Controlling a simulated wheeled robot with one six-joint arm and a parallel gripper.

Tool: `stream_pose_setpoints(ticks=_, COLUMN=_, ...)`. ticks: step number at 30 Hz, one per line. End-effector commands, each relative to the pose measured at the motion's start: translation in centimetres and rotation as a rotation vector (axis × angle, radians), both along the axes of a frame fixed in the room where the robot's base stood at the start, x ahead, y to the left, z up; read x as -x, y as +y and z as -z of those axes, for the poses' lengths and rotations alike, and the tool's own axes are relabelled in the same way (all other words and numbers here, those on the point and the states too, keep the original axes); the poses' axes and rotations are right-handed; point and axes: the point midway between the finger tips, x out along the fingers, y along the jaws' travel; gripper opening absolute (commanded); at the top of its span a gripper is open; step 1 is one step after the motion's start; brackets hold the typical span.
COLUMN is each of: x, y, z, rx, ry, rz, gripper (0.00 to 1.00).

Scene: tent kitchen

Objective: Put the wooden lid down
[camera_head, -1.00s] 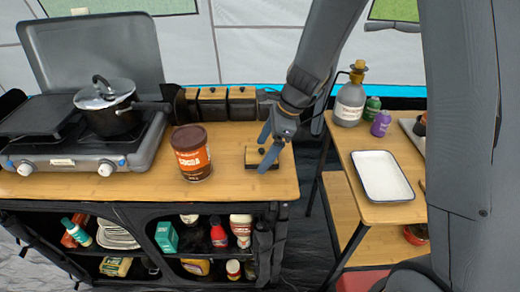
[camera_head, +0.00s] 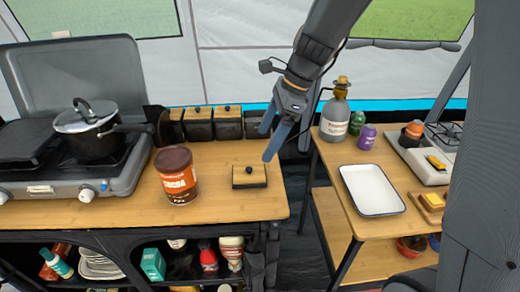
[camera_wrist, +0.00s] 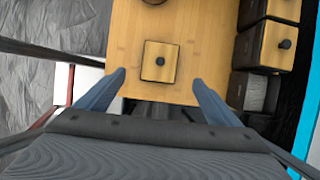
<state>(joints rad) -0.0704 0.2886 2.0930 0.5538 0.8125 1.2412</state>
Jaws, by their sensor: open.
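The wooden lid (camera_head: 249,177), a small square with a dark edge and a black knob, lies flat on the left wooden counter (camera_head: 222,208) near its right end. It also shows in the wrist view (camera_wrist: 160,62), knob up, ahead of my fingers. My gripper (camera_head: 271,140) is open and empty, above and to the right of the lid and apart from it. In the wrist view my gripper's blue fingers (camera_wrist: 157,82) are spread wide with nothing between them.
A cocoa tub (camera_head: 177,176) stands left of the lid. Dark canisters (camera_head: 198,123), some with wooden lids, line the counter's back. A stove with a pot (camera_head: 92,135) is at left. Across a gap, the right table holds a white tray (camera_head: 372,189) and a grey bottle (camera_head: 335,118).

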Motion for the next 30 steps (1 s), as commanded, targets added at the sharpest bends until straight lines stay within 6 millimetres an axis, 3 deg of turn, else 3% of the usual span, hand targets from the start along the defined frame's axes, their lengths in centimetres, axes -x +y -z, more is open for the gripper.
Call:
stream_pose_setpoints(ticks=8, x=1.1, y=-1.5, z=0.1, rx=0.036, ry=-0.04, rz=-0.093, gripper=0.87)
stream_pose_setpoints(ticks=11, x=3.2, y=-3.8, z=1.1, rx=0.103, ry=-0.112, rz=-0.284, gripper=0.87)
stream_pose_setpoints(ticks=15, x=7.2, y=-8.1, z=2.8, rx=0.221, ry=-0.229, rz=-0.68, gripper=0.87)
stream_pose_setpoints(ticks=21, x=12.0, y=-12.4, z=4.5, rx=0.336, ry=-0.336, rz=-1.222, gripper=0.87)
stream_pose_setpoints(ticks=26, x=14.1, y=-13.9, z=5.1, rx=0.372, ry=-0.371, rz=-1.472, gripper=0.87)
stream_pose_setpoints(ticks=30, x=14.6, y=-12.8, z=5.3, rx=0.379, ry=-0.38, rz=-1.541, gripper=0.87)
